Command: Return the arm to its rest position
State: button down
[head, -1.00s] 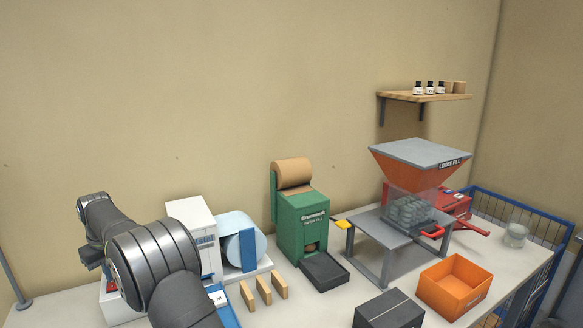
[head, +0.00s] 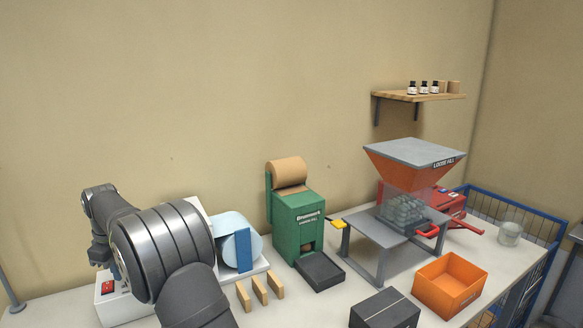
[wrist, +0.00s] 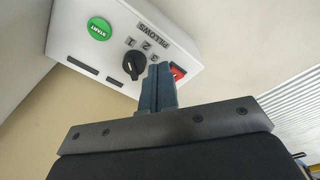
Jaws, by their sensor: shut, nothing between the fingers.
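My gripper shows in the wrist view (wrist: 158,85). Its two dark fingers are together with nothing between them. Past the fingertips is a white machine panel (wrist: 120,20) marked "PILLOWS", with a green START button (wrist: 99,28), a black dial (wrist: 134,64) and a red switch (wrist: 177,72) partly behind the fingers. I cannot tell whether the fingertips touch the panel. In the head view my dark arm stands at the lower left, in front of the white machine (head: 115,308).
Right of my arm are a blue-white film roll (head: 228,241), wooden blocks (head: 260,289), a green paper dispenser (head: 298,225) and a black tray (head: 320,271). Further right stand the loose-fill hopper (head: 412,160), an orange bin (head: 450,285) and a black box (head: 385,310). The space above the table is open.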

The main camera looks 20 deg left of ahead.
jog(key=s+d+f+n, duration=0.2)
jog(key=d+f+n, duration=0.4)
jog(key=d, duration=0.3)
jog(key=shift+d+f+h, duration=0.2)
jog(key=shift+d+h, duration=0.15)
jog(key=shift+h, duration=0.05)
jog(key=c, duration=1.1)
grip_release()
jog(key=o, duration=0.4)
jog(key=shift+d+r, duration=0.1)
jog(key=shift+r, duration=0.05)
jog(key=o, duration=0.7)
jog(key=shift+w+d+r+m, duration=0.15)
jog(key=shift+d+r+m, duration=0.55)
jog(key=shift+d+r, duration=0.35)
jog(key=shift+c, duration=0.2)
jog(key=shift+o, duration=0.2)
jog(key=d+r+m, duration=0.7)
jog(key=d+r, duration=0.3)
jog(key=d, duration=0.1)
jog(key=shift+s+r, duration=0.35)
jog(key=s+d+r+m, duration=0.2)
jog(key=d+r+m, duration=0.2)
jog(key=d, duration=0.3)
jog(key=s+d+r+m, duration=0.3)
jog(key=d+r+m, duration=0.1)
jog(key=d, duration=0.2)
notch_tip(320, 180, down, 10)
jog(key=shift+d+f, duration=0.2)
jog(key=shift+d, duration=0.2)
